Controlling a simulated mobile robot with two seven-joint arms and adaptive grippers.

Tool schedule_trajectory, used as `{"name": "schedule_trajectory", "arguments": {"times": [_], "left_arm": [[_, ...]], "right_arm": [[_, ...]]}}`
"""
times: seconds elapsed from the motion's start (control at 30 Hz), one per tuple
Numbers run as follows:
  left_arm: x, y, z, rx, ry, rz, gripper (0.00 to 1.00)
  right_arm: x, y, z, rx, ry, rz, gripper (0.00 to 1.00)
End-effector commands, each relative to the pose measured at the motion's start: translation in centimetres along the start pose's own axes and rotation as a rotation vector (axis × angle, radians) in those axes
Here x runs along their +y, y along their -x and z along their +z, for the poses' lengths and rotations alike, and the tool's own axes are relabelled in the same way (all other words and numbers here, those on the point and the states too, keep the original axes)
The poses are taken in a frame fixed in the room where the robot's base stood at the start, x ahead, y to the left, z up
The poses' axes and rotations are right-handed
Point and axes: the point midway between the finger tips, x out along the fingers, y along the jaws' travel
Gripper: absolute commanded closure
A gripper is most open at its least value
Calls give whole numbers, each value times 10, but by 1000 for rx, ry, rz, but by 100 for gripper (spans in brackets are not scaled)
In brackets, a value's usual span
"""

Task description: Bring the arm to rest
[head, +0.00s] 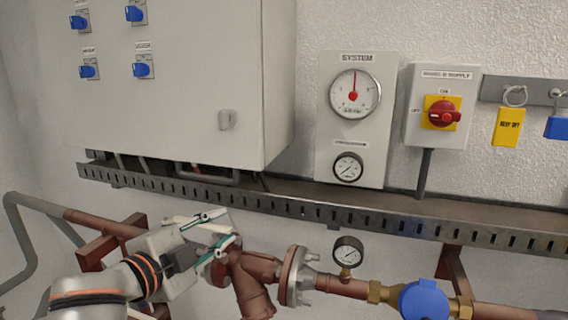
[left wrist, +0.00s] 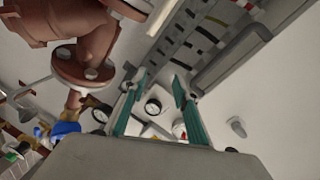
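My left arm comes in from the lower left in the head view. Its left gripper (head: 231,224) is in front of the brown pipework, below the cable tray. The two teal fingers are apart with nothing between them. The left wrist view also shows the fingers spread and empty, with gauges and a red knob far beyond them. In the head view the gripper overlaps the brown pipe (head: 254,290); I cannot tell whether they touch. My right gripper is in neither view.
A grey cabinet (head: 180,105) hangs above the slotted cable tray (head: 330,213). A flange (head: 295,276), a small gauge (head: 348,252) and a blue valve part (head: 424,300) lie right of the gripper. The gauge panel (head: 325,130) and red rotary switch (head: 444,114) are on the wall.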

Motion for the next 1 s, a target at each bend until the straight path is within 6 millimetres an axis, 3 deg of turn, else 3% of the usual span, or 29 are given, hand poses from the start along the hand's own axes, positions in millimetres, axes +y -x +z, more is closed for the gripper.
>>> {"name": "schedule_trajectory", "arguments": {"times": [0.03, 0.17, 0.37, 0.5, 0.63, 1.0], "left_arm": [[19, 2, 16, -41, 46, 15, 70], [59, 11, 60, -164, 146, 33, 70], [128, 46, 132, -390, 279, 68, 70], [181, 87, 181, -570, 351, 102, 70], [224, 132, 218, -729, 392, 132, 70], [302, 250, 276, -1068, 422, 205, 70]], "right_arm": [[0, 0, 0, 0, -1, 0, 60], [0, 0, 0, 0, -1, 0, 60], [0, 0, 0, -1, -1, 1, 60], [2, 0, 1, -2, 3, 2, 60], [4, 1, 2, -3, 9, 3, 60], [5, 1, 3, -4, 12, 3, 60]]}}
